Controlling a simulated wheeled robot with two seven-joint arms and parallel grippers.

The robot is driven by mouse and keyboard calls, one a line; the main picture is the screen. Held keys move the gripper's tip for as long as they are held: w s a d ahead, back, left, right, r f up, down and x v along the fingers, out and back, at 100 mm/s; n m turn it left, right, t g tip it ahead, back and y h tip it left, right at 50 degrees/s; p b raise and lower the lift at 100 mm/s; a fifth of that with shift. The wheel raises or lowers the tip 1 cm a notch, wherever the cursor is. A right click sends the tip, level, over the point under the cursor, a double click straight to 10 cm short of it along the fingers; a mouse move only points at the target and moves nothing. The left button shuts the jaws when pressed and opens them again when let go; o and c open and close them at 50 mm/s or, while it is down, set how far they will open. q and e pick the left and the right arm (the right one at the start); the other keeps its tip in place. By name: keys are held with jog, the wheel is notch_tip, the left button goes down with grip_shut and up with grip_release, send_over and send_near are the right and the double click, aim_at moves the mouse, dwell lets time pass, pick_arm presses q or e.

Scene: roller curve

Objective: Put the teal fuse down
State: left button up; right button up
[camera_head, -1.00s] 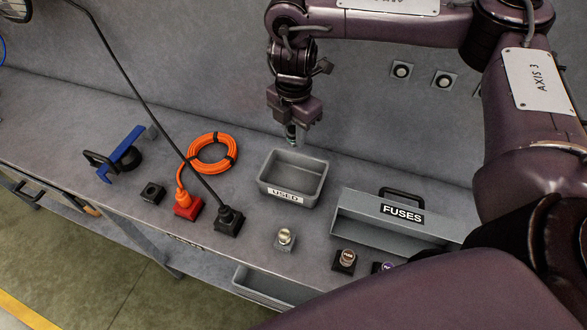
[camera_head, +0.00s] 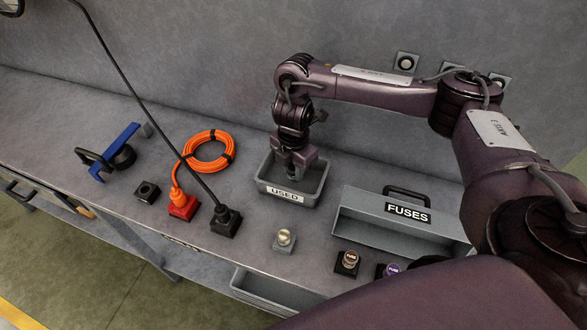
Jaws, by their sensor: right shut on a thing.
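My right gripper (camera_head: 293,172) points down inside the grey tray labelled USED (camera_head: 308,194), toward its back left part. It is shut on the teal fuse, of which only a small dark part shows between the fingers; I cannot tell whether the fuse touches the tray floor. My left gripper is not in view.
A grey FUSES box (camera_head: 380,235) with a black handle stands right of the tray. Fuse holders (camera_head: 284,238) sit along the bench's front. An orange cable coil (camera_head: 208,150), red plug (camera_head: 183,206), black plug (camera_head: 226,220) and blue clamp (camera_head: 117,150) are to the left.

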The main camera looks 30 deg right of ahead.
jog(key=shift+s+f, duration=0.1)
jog(key=shift+f, duration=0.4)
jog(key=o, duration=1)
jog(key=shift+r, duration=0.2)
